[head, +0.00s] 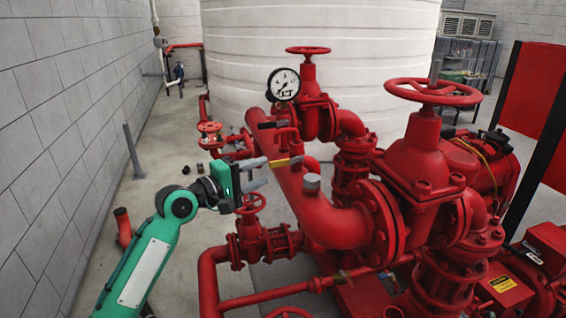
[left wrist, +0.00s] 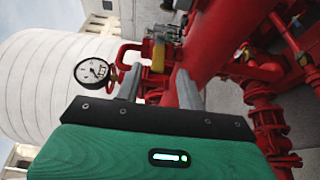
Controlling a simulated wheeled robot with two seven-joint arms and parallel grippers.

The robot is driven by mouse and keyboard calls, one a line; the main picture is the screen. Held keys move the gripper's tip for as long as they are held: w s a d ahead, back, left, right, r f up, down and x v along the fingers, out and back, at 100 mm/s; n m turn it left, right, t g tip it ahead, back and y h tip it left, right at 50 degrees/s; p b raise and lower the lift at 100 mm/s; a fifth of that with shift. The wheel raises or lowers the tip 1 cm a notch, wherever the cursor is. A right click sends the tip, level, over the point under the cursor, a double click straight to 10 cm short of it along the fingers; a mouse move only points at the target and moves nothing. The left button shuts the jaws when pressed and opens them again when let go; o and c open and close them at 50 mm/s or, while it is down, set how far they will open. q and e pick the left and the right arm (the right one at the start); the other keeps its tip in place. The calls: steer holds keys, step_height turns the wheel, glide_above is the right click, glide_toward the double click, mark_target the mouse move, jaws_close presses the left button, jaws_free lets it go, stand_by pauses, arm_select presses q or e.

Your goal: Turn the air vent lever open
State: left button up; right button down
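A lever with a yellow handle (head: 283,162), which looks like the air vent lever, sits on small fittings above the thick red pipe (head: 330,218). My left gripper (head: 261,172) is just left of it, with its fingers pointing at it. In the left wrist view the yellow handle (left wrist: 158,58) shows in the gap between the two grey fingertips (left wrist: 158,74), at or just beyond them. The fingers are apart and not closed on it. Whether either finger touches the handle I cannot tell. My right gripper is not in view.
A pressure gauge (head: 284,84) stands above the pipe, near the lever. A red handwheel valve (head: 252,204) is below my gripper, and a large handwheel (head: 433,92) is at right. A white tank (head: 370,50) stands behind. Floor is free along the left wall.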

mark_target(276, 165)
arm_select(q)
steer(key=x, duration=0.7)
steer(key=shift+w+p, duration=0.15)
steer(key=shift+p, duration=0.25)
steer(key=shift+r, duration=0.1)
steer(key=shift+c, duration=0.2)
jaws_close()
